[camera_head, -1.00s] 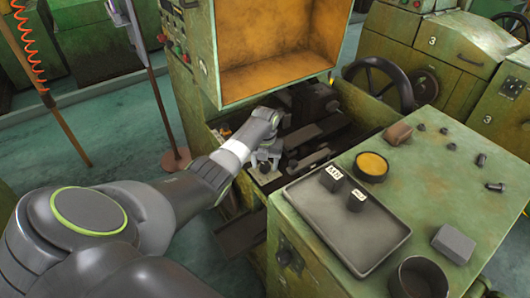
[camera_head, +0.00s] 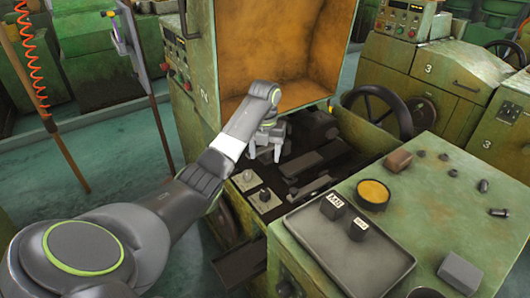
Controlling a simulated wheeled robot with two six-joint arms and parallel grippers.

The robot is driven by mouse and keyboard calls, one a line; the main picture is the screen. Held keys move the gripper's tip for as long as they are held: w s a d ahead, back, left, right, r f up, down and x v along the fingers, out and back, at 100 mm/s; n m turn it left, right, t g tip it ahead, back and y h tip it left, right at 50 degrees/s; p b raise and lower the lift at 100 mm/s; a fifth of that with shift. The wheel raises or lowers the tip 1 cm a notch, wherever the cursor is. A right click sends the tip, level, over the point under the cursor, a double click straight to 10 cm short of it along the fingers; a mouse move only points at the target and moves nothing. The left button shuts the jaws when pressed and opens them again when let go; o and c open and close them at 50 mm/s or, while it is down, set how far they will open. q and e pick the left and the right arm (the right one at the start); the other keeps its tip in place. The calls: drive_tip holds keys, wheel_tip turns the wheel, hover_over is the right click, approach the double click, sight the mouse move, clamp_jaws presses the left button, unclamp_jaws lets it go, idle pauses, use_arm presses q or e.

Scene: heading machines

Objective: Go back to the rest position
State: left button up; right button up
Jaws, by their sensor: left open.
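My left arm reaches in from the lower left toward the open green machine. My left gripper (camera_head: 265,152) points down above the machine's dark bed, its two fingers apart with nothing seen between them. Below and left of it, two light plates (camera_head: 245,180) and (camera_head: 264,199) lie in the machine, each with a small dark part on it. My right gripper is not in view.
The green bench (camera_head: 480,222) at the right bears a grey tray (camera_head: 362,266) with two dark labelled blocks, a bowl with yellow contents (camera_head: 373,194), a brown block (camera_head: 398,160) and a grey block (camera_head: 460,273). A handwheel (camera_head: 378,115) stands behind. The orange-lined hood (camera_head: 275,50) is open above.

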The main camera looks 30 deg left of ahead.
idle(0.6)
use_arm(q)
drive_tip(key=s+d+f+n+t+y, duration=0.1)
drive_tip(key=s+d+f+n, duration=0.1)
drive_tip(key=s+f+n, duration=0.6)
drive_tip(key=s+d+f+n+t, duration=0.1)
drive_tip(key=s+d+f+n, duration=0.2)
drive_tip(key=s+f+n, duration=0.45)
drive_tip(key=s+d+r+n+t, duration=0.1)
drive_tip(key=s+n, duration=0.7)
drive_tip(key=s, duration=0.4)
drive_tip(key=s+d+r+n+t, duration=0.1)
drive_tip(key=s+d+r+n, duration=0.1)
drive_tip(key=s+n, duration=0.8)
wheel_tip(320, 180, down, 25)
drive_tip(key=s+a+m+g, duration=0.1)
drive_tip(key=a+g, duration=0.1)
drive_tip(key=s+d+f, duration=0.1)
drive_tip(key=s+f, duration=1.4)
drive_tip(key=f, duration=0.1)
drive_tip(key=shift+d+f+g, duration=0.15)
drive_tip(key=shift+d+g, duration=0.1)
drive_tip(key=shift+g, duration=0.15)
